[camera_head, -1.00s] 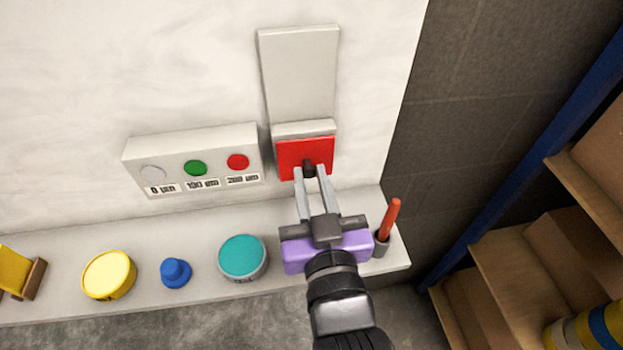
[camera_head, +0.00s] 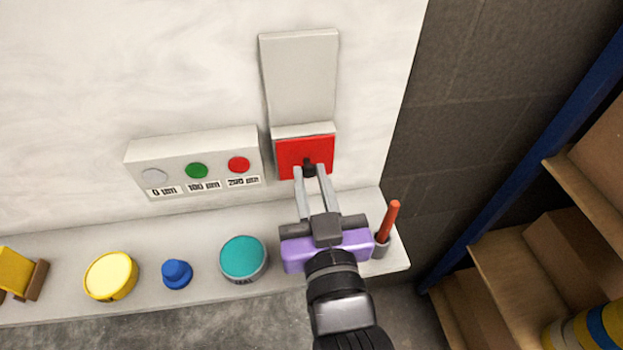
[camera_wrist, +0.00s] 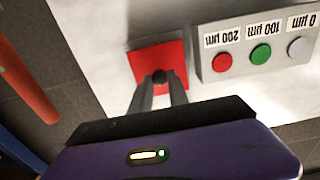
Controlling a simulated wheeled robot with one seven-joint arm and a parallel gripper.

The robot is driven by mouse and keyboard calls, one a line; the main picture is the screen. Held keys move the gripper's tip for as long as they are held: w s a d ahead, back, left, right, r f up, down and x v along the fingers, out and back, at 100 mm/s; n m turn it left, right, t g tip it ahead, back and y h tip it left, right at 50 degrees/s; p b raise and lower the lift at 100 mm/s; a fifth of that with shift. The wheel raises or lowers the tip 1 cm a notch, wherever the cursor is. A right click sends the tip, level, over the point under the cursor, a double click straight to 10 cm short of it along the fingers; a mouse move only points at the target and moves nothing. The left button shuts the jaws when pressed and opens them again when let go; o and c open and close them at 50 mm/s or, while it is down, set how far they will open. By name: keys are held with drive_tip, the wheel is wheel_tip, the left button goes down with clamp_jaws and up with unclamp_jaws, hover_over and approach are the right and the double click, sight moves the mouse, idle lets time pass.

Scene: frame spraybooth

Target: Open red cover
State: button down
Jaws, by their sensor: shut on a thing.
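The red cover (camera_head: 290,156) is a square red panel on a light grey box mounted on the white wall. It has a small dark knob (camera_head: 309,163) near its middle, and looks shut flat against the box. My gripper (camera_head: 312,172) reaches it from below, with its two grey fingers shut on the dark knob. In the wrist view the red cover (camera_wrist: 176,56) lies straight ahead, and the fingertips close around the knob (camera_wrist: 159,76).
A button panel (camera_head: 215,143) with white, green and red buttons is left of the cover. The ledge below holds a teal-lidded can (camera_head: 242,257), a blue knob (camera_head: 176,273), a yellow-lidded tin (camera_head: 110,275) and an orange-handled tool (camera_head: 389,221). Shelving (camera_head: 530,270) stands at right.

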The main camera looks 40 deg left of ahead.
sight(311, 148)
wheel_tip(311, 148, up, 7)
drive_tip(key=p, duration=0.4)
drive_tip(key=shift+r, duration=0.1)
drive_tip(key=c, duration=1.3)
unclamp_jaws()
drive_tip(key=b+v, duration=0.1)
drive_tip(key=v, duration=0.7)
